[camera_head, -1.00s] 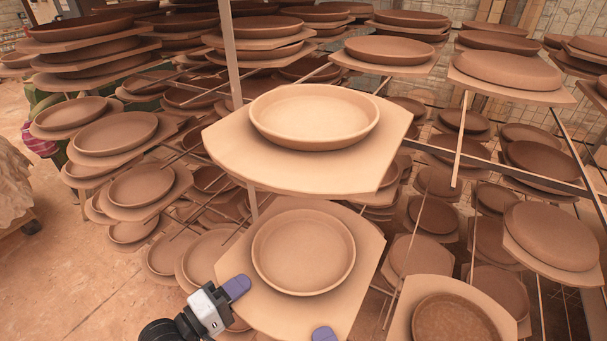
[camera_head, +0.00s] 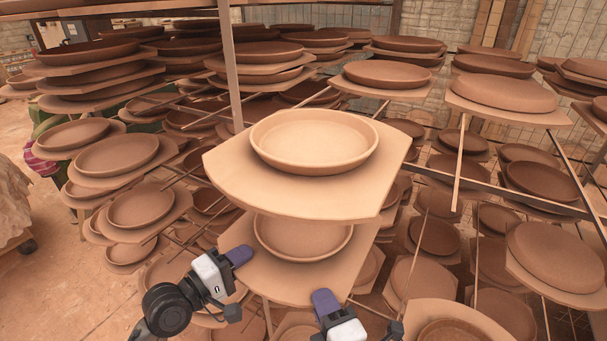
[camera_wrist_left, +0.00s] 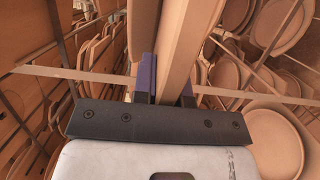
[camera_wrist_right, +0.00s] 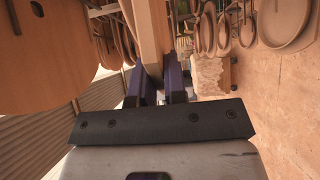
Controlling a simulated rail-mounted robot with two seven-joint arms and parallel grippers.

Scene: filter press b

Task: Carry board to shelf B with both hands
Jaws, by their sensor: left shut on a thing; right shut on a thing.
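The board (camera_head: 285,280) is a light clay-coloured slab with a round dish (camera_head: 310,240) on it, low in the middle of the head view. My left gripper (camera_head: 240,256) is shut on its near left edge. My right gripper (camera_head: 323,300) is shut on its near edge, further right. Both wrist views show the board edge-on between the fingers, in the left (camera_wrist_left: 168,55) and in the right (camera_wrist_right: 150,40). Another board (camera_head: 235,180) with a dish (camera_head: 315,140) lies above it and hides its far part. I cannot tell which shelf is B.
Racks with many dish-laden boards fill the back and both sides. A thin upright post (camera_head: 231,70) stands behind the upper board. Slanting bars (camera_head: 460,165) cross at the right. A board with a dish (camera_head: 450,325) is close to the right gripper. Open floor (camera_head: 70,290) lies at left.

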